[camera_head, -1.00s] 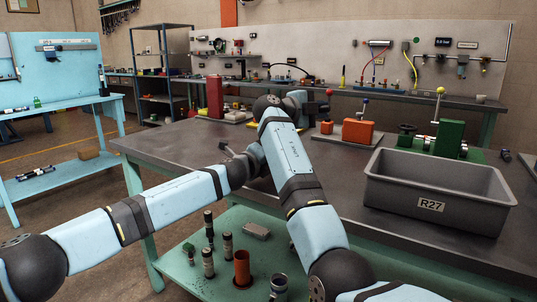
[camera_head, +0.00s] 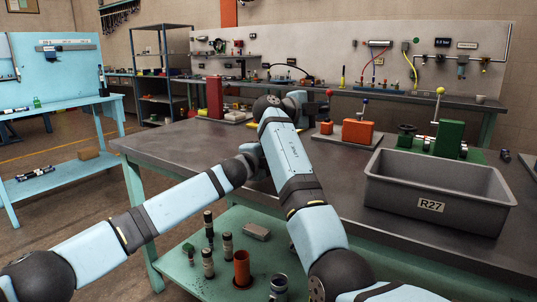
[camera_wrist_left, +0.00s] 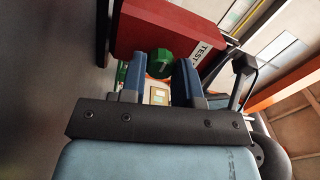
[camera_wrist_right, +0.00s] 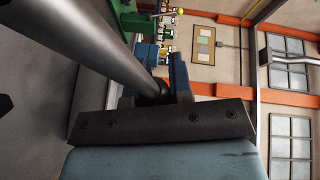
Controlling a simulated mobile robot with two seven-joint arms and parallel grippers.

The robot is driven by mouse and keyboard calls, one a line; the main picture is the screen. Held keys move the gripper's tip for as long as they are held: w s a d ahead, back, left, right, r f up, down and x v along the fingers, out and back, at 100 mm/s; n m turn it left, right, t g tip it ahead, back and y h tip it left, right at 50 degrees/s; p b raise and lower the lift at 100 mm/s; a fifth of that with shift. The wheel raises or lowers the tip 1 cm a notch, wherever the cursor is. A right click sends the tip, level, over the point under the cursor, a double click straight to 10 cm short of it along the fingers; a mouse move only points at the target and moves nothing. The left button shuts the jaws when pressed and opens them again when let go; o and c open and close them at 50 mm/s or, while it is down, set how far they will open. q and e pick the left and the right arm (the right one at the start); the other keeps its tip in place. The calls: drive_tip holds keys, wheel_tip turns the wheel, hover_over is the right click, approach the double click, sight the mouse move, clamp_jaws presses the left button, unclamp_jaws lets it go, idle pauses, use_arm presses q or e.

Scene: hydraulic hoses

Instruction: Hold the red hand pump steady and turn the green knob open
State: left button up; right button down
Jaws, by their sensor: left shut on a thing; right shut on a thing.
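In the left wrist view, a red housing (camera_wrist_left: 170,32) with a white TEST label fills the top; I take it for the hand pump. The green knob (camera_wrist_left: 160,63) is in front of it, between the fingertips of my left gripper (camera_wrist_left: 160,80), which is shut on it. My right arm hides these parts in the head view. My right gripper (camera_head: 302,98) is past the end of that arm, mostly hidden. In the right wrist view it (camera_wrist_right: 158,82) is shut at a thick grey bar (camera_wrist_right: 90,45); whether the bar belongs to the pump cannot be told.
A grey R27 bin (camera_head: 440,187) stands at the table's right front. Behind it are a green block (camera_head: 449,138) with a yellow-ball lever and an orange block (camera_head: 357,131). A red upright block (camera_head: 215,97) stands at the back left. The table's left front is bare.

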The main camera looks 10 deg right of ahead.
idle(0.5)
use_arm(q)
drive_tip(key=o, duration=0.9)
drive_tip(key=shift+d, duration=0.1)
drive_tip(key=v, duration=1.2)
use_arm(e)
drive_tip(key=c, duration=0.9)
unclamp_jaws()
drive_tip(key=shift+c, duration=0.2)
